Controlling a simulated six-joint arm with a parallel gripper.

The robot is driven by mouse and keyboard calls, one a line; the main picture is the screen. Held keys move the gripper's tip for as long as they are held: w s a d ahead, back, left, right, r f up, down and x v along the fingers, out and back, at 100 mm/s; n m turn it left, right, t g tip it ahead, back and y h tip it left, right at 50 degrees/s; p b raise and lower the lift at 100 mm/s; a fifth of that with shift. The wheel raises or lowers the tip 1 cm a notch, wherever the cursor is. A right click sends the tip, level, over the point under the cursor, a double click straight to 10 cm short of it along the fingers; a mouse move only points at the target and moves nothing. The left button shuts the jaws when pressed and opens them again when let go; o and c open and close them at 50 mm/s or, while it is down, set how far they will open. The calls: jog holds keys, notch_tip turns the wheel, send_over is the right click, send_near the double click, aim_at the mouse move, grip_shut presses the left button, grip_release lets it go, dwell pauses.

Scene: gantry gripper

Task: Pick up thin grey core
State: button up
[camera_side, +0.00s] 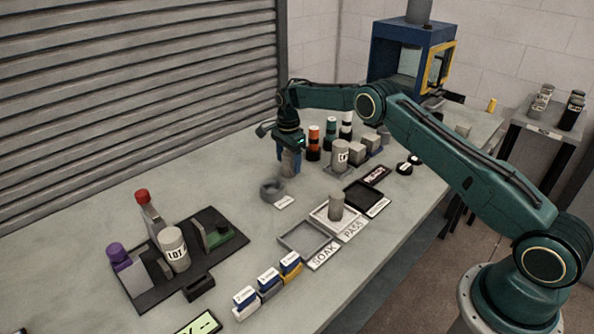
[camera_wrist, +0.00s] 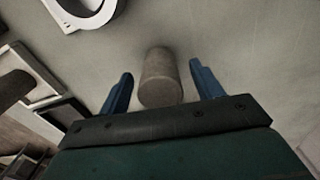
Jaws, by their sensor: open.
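In the wrist view a plain grey cylinder (camera_wrist: 160,80), which looks like the thin grey core, stands between the two blue fingers of my gripper (camera_wrist: 160,70). The fingers are spread, with a visible gap on each side of it. In the side view my gripper (camera_side: 290,162) points down at the table behind the grey ring, and the fingers largely hide the core there.
A grey ring (camera_side: 272,190) lies just in front of my gripper; it also shows in the wrist view (camera_wrist: 108,12). A labelled grey cylinder (camera_side: 340,155) and several banded bottles (camera_side: 314,143) stand close to the right. The empty SOAK tray (camera_side: 287,238) is nearer the front. Table left of my gripper is clear.

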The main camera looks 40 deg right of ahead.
jog(key=c, duration=1.2)
jog(key=shift+c, duration=0.2)
jog(key=shift+r, duration=0.2)
notch_tip(320, 180, up, 10)
jog(key=shift+f, duration=0.1)
